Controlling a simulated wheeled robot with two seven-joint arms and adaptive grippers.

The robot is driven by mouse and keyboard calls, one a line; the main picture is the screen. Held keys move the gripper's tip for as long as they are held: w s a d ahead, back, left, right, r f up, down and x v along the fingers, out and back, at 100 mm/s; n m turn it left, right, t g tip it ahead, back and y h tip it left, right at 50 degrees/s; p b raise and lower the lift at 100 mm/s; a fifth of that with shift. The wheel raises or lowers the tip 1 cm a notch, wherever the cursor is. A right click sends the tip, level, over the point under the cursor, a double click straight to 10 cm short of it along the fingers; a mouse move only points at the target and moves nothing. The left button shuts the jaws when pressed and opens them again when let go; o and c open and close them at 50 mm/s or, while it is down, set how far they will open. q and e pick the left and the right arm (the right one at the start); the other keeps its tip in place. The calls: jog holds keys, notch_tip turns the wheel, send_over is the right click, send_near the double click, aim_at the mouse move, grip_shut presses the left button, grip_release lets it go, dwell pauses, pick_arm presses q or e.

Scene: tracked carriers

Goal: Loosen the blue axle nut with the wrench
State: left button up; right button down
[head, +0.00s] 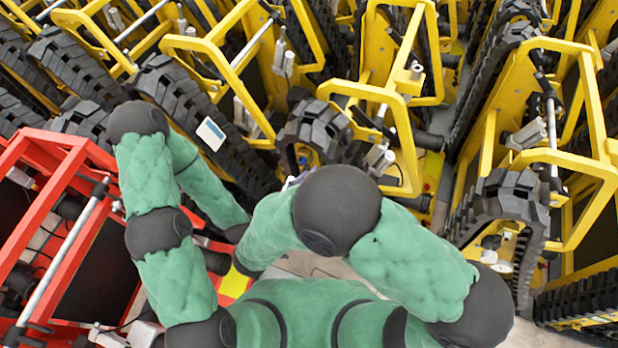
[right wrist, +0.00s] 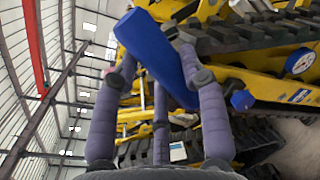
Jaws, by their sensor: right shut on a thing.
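The blue wrench (right wrist: 160,50) is a long flat bar in the right wrist view, slanting from upper left to lower right. My right gripper (right wrist: 157,66) has its purple fingers closed around it. A rounded blue piece that looks like the axle nut (right wrist: 242,100) sits on the yellow carrier, to the right of the wrench's lower end and apart from it in the picture. In the head view my right arm's dark joint hides nearly all of the right gripper, the wrench and the nut. My left arm is folded at the left, and its gripper does not show.
Yellow carriers with black rubber tracks (head: 510,195) crowd the front and right. A red carrier frame (head: 62,200) stands close at the left. Little free room shows between the machines.

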jog(key=shift+r, duration=0.25)
jog(key=shift+w+d+f, duration=0.1)
jog(key=shift+w+d, duration=0.1)
jog(key=shift+w, duration=0.05)
jog(key=d+f+m+y+b, duration=0.2)
jog(key=d+f+m+b, duration=0.6)
jog(key=f+b, duration=0.4)
jog(key=shift+d+f+m+y+b, duration=0.35)
jog(key=shift+m+y+b, duration=0.1)
jog(key=shift+m, duration=0.35)
jog(key=shift+r+x, duration=0.15)
jog(key=shift+x, duration=0.65)
jog(key=shift+r+x, duration=0.15)
jog(key=shift+x, duration=0.6)
dwell(2.7)
dwell(0.5)
